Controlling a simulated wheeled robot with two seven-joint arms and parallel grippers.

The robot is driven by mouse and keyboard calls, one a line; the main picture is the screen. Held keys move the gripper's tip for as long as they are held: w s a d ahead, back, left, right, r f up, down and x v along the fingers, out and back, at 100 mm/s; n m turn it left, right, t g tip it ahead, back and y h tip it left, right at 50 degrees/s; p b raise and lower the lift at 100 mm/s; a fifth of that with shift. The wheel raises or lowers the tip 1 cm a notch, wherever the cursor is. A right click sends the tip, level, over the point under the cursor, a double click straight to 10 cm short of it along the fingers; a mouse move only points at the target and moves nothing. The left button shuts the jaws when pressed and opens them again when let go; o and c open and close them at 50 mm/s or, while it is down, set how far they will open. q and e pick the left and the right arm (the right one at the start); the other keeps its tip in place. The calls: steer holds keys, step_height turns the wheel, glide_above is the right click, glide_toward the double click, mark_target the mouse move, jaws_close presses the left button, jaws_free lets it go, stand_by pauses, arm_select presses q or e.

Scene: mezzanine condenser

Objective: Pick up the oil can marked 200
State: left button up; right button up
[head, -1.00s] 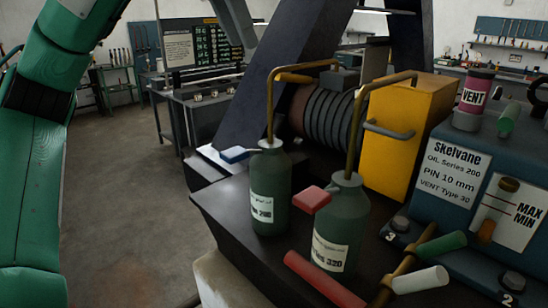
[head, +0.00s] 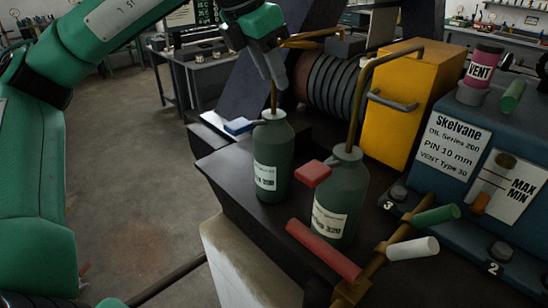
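The oil can marked 200 (head: 272,158) is dark green with a white label and a thin brass spout. It stands upright on the dark bench, left of a similar can marked 320 (head: 340,195). A blue trigger piece (head: 238,126) sticks out at the 200 can's neck, and a red one (head: 312,174) at the 320 can's. My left gripper (head: 273,78) points down above the 200 can, its grey fingers at the spout and hiding part of it. I cannot tell whether the fingers are apart or closed. My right gripper is out of view.
The blue Skelvane unit (head: 435,190) stands at the right, with a yellow box (head: 400,105) behind the cans. A red-handled lever (head: 322,249) and green (head: 435,216) and white (head: 412,248) handles lie close in front. Open floor is at the left.

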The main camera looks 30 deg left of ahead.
arm_select(q)
jaws_close()
steer(key=shift+r, duration=0.15)
stand_by(1.2)
